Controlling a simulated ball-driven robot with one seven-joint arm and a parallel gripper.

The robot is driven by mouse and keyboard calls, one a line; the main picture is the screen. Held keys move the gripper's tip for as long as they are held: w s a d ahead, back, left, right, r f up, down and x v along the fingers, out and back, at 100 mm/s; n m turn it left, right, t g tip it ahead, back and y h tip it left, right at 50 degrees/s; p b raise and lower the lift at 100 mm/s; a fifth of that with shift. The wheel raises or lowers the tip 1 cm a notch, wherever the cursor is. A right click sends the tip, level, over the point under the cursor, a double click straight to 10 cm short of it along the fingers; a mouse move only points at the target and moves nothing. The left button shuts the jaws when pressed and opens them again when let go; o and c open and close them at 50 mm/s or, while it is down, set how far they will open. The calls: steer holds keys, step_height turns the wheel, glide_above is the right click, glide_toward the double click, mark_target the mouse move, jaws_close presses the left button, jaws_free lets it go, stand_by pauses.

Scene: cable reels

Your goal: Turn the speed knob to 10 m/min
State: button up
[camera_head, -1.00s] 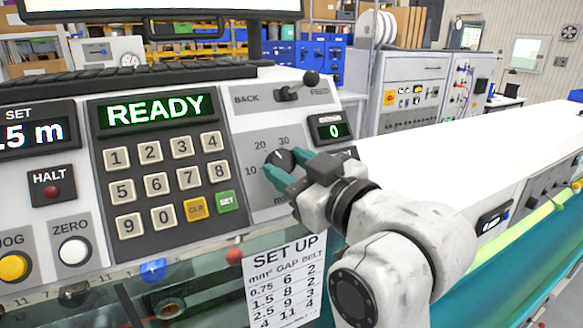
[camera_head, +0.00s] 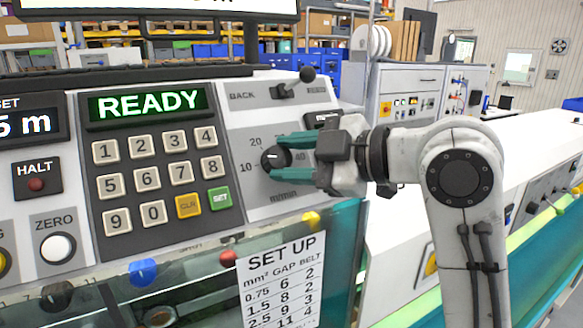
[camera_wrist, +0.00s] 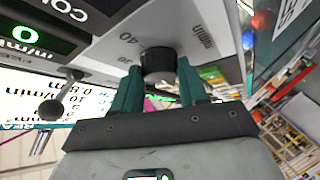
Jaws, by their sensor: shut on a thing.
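The black round speed knob (camera_head: 273,160) sits on the grey dial plate of the console, with 10 at its left, 20 above left and 40 at its right. A short pale mark on its face seems to point left, roughly toward 10. My gripper (camera_head: 281,157) reaches in from the right, with one teal finger above the knob and one below, shut on it. In the wrist view the knob (camera_wrist: 157,62) sits between the fingertips (camera_wrist: 160,75). The gripper hides the 30 and part of the plate.
The BACK/FEED lever (camera_head: 289,86) stands above the knob. The keypad (camera_head: 161,180) is close at the left, under the READY display (camera_head: 145,103). A SET UP sheet (camera_head: 284,280) hangs below. The small speed display (camera_head: 322,120) is mostly hidden by my gripper.

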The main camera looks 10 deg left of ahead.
steer(key=shift+w+r+n+g+h, duration=0.15)
steer(key=shift+n+g+h, duration=0.15)
steer(key=shift+n+g, duration=0.85)
steer(key=shift+n, duration=0.45)
steer(key=o, duration=1.1)
steer(key=shift+c, duration=0.2)
steer(key=shift+d+b, duration=0.15)
steer(key=shift+b, duration=0.15)
steer(key=b+v, duration=0.2)
steer(key=v, duration=0.8)
steer(key=shift+s+d, duration=0.15)
steer(key=shift+s, duration=0.05)
steer(key=shift+r, duration=0.1)
